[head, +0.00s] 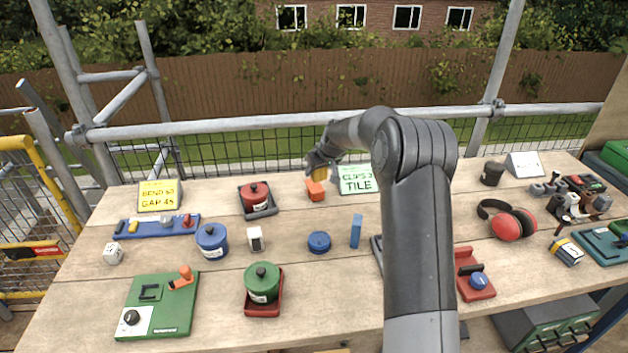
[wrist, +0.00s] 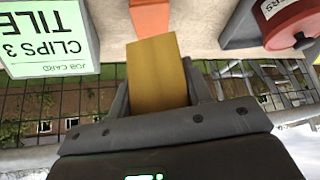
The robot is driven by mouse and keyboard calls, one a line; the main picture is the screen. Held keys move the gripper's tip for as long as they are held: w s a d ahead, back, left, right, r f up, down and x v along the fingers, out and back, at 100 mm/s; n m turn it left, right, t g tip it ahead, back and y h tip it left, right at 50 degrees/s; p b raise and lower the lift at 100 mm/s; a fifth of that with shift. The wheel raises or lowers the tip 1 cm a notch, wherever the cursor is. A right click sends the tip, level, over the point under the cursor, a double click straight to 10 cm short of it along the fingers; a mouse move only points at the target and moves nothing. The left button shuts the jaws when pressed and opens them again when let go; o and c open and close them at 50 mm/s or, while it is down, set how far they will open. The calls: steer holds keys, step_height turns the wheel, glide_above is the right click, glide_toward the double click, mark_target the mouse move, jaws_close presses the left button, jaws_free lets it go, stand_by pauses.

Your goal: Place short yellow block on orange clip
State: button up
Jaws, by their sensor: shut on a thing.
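The short yellow block (head: 319,174) is held in my gripper (head: 314,163) at the back of the table. In the wrist view the yellow block (wrist: 157,72) sits between the two fingers of my gripper (wrist: 160,95), which is shut on it. The orange clip (head: 315,190) is on the table just below the block in the head view. In the wrist view the clip (wrist: 151,20) shows past the block's far end, partly hidden by it. I cannot tell whether block and clip touch.
A green "Clips 3 tile" card (head: 355,180) stands close on the right. A red pot (head: 255,195) in a dark tray is on the left. A mesh fence runs behind the table.

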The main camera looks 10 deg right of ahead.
steer(key=shift+w+a+f, duration=0.35)
steer(key=shift+a+f, duration=0.05)
steer(key=shift+a, duration=0.15)
steer(key=shift+f, duration=1.95)
steer(key=shift+f, duration=0.15)
steer(key=o, duration=1)
